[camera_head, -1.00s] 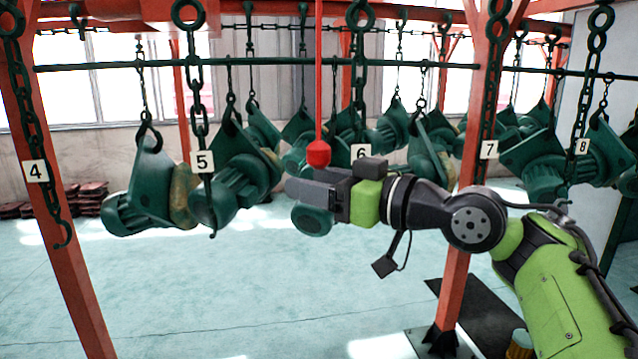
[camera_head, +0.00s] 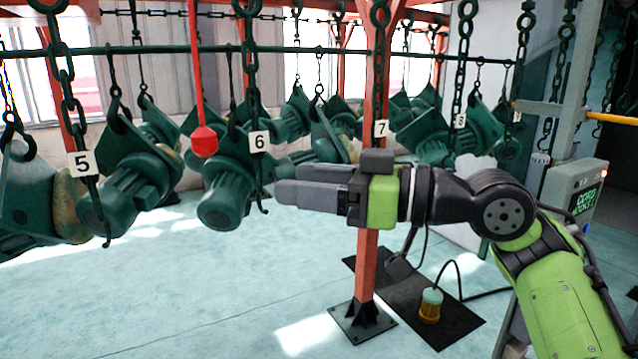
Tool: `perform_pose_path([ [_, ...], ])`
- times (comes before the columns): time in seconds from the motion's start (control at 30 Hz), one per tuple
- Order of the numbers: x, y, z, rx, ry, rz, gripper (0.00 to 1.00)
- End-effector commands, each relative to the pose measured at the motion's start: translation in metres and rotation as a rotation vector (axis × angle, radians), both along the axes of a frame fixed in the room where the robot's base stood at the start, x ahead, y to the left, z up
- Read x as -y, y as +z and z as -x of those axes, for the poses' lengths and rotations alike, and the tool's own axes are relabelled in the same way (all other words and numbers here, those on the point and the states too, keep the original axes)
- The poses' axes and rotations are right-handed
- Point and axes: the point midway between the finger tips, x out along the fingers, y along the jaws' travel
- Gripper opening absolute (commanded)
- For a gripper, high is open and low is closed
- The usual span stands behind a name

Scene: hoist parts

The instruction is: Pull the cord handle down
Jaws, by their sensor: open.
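The cord handle (camera_head: 204,141) is a small red knob at the lower end of a straight red cord (camera_head: 194,65). It hangs left of the picture's middle, in front of the green hoist parts. My gripper (camera_head: 287,181) points left at the picture's middle. Its two grey fingers are apart and nothing shows between them. The gripper is to the right of the handle and a little lower in the picture, with a clear gap between them. I cannot tell how their depths compare.
Green hoists hang on chains with number plates 5 (camera_head: 82,164), 6 (camera_head: 259,142) and 7 (camera_head: 381,129). A red post (camera_head: 367,265) stands behind my gripper. A grey box (camera_head: 574,190) with a sign is at right. The floor at left is clear.

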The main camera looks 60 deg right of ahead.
Motion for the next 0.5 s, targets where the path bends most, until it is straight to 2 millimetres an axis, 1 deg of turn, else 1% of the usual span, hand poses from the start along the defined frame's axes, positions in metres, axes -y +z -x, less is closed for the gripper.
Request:
perform_pose_path([
  [0.03, 0.0010, 0.0013, 0.0062, 0.002, 0.001, 0.001, 0.60],
  [0.13, 0.0023, 0.0007, 0.0122, 0.000, 0.000, 0.001, 0.60],
  [0.5, 0.0024, 0.0002, 0.0126, -0.001, 0.001, 0.000, 0.60],
])
